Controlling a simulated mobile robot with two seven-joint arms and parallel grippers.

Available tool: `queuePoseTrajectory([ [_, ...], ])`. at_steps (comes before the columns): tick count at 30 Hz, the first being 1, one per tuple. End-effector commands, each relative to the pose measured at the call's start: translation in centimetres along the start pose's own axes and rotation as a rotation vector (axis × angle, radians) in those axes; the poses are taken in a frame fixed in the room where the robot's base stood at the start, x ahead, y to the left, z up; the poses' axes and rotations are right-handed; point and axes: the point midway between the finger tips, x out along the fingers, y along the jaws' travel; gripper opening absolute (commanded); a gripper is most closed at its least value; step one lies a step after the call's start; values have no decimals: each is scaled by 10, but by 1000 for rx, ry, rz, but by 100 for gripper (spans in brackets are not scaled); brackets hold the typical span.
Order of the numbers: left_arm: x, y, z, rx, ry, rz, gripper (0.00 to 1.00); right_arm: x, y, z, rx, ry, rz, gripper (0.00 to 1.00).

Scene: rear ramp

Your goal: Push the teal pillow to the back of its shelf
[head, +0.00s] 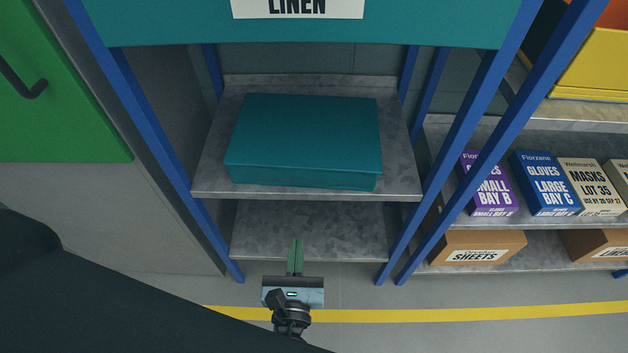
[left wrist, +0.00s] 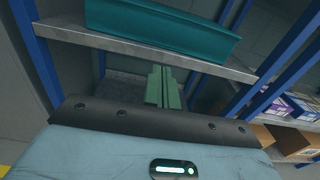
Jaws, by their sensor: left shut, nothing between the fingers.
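The teal pillow (head: 303,138) is a flat block lying on the upper grey metal shelf (head: 405,186) of the blue-posted rack. Its front face is close to the shelf's front edge, and bare shelf shows behind it. It also shows in the left wrist view (left wrist: 160,28), above the fingers. My left gripper (head: 295,243) is shut and empty, its green fingers together and pointing toward the rack. In the head picture it is below the pillow, over the lower shelf. In the left wrist view the fingers (left wrist: 162,75) appear below the shelf's front edge, apart from the pillow. My right gripper is not in view.
A teal panel with a LINEN sign (head: 297,8) hangs above the pillow. Blue posts (head: 165,110) flank the shelf. The lower shelf (head: 330,225) looks empty. Glove and mask boxes (head: 545,183) and cartons (head: 470,247) stand on the right rack. A green door (head: 60,90) is at left.

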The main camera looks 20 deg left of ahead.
Motion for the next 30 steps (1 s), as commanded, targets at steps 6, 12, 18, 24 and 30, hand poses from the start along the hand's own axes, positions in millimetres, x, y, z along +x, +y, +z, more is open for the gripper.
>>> queuePoseTrajectory([
  [6,2,-4,5,28,-21,-1,0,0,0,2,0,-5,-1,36],
  [12,15,-4,5,25,-21,0,0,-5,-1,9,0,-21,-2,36],
  [18,50,-4,7,24,-23,1,0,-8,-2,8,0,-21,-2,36],
  [24,87,-4,7,24,-21,0,0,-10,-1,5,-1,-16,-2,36],
  [30,119,-4,8,24,-20,-1,0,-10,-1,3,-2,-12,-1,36],
])
